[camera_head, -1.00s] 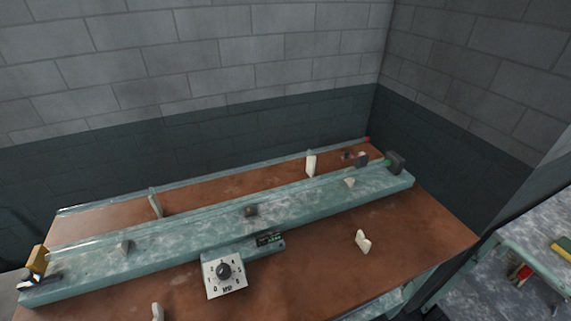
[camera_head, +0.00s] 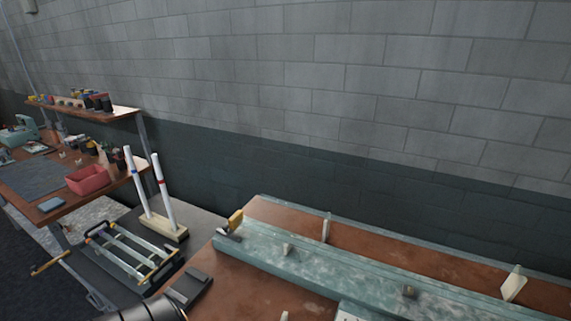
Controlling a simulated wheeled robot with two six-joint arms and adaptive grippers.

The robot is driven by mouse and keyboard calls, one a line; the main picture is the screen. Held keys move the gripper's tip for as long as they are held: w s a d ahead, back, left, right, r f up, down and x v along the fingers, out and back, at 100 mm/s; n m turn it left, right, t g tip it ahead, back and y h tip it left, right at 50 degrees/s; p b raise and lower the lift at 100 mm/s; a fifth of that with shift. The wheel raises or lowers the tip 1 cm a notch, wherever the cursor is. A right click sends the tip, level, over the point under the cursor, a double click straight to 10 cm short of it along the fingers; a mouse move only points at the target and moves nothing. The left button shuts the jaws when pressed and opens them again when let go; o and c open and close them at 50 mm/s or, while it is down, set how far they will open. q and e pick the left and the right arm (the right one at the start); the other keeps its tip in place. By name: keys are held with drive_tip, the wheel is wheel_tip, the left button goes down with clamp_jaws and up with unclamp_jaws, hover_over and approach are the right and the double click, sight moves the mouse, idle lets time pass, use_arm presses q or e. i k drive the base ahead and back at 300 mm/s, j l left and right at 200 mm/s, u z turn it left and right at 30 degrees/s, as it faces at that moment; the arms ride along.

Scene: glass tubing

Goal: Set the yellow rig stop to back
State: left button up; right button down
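A yellow block, which looks like the yellow rig stop (camera_head: 236,217), stands at the left end of the long green rig (camera_head: 300,262). It sits by a small dark base piece (camera_head: 229,234). It is too small to tell which setting it is in. Neither of my grippers shows in view.
A block wall rises behind.

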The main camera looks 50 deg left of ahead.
sight(228, 230)
drive_tip(key=u, duration=1.95)
